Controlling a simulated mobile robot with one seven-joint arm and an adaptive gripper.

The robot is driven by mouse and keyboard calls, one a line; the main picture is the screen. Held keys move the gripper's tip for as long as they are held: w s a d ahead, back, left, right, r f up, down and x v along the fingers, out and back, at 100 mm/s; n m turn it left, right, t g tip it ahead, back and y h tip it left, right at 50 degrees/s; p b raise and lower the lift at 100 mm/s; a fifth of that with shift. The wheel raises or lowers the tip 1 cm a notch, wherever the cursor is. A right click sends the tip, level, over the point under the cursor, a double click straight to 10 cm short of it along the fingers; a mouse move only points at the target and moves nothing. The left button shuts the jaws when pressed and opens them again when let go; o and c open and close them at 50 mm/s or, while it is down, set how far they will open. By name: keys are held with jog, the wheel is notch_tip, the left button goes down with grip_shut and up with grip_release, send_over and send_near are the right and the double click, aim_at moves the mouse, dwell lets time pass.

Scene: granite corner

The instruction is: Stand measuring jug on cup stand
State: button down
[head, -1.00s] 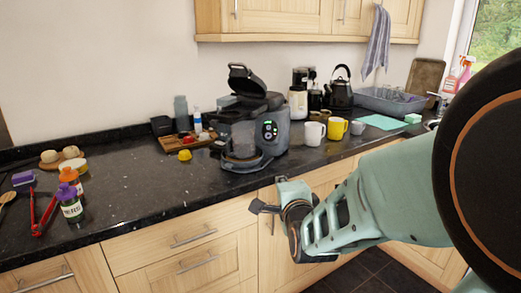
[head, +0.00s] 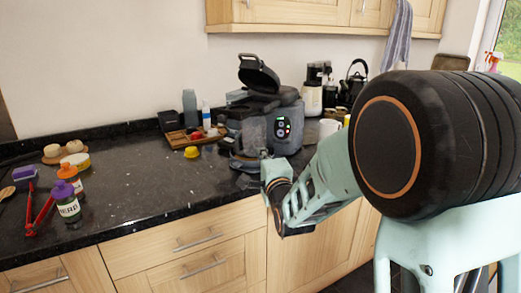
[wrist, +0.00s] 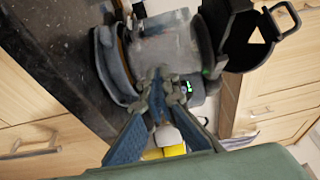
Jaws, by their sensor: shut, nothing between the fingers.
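A clear, greyish cylinder that looks like the measuring jug (wrist: 168,52) is at the front of the grey coffee machine in the wrist view; it also shows faintly in the head view (head: 252,132). Its base end is close to the machine's rounded grey foot, which looks like the cup stand (wrist: 108,62). I cannot tell for certain whether it rests there. My gripper (wrist: 162,84) is shut and empty, its fingertips right beside the jug; contact cannot be told. In the head view my gripper (head: 265,160) is in front of the machine, partly covering the stand.
The coffee machine (head: 283,112) has its lid raised. A wooden tray (head: 178,138) and a yellow object (head: 192,152) are to its left, a white mug (head: 328,128) to its right. Bottles (head: 68,205) and red tongs (head: 40,212) stand farther left.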

aim_at(258, 143)
jog(key=shift+x, duration=2.1)
jog(key=shift+w+a+f+b, duration=0.15)
jog(key=shift+w+b, duration=0.4)
jog(key=shift+b, duration=0.2)
jog(key=shift+r+b+x, duration=0.2)
jog(key=shift+b+x, duration=0.5)
jog(key=shift+x, duration=0.15)
jog(key=shift+w+r, duration=0.3)
jog(key=shift+r, duration=0.1)
jog(key=shift+f, duration=0.15)
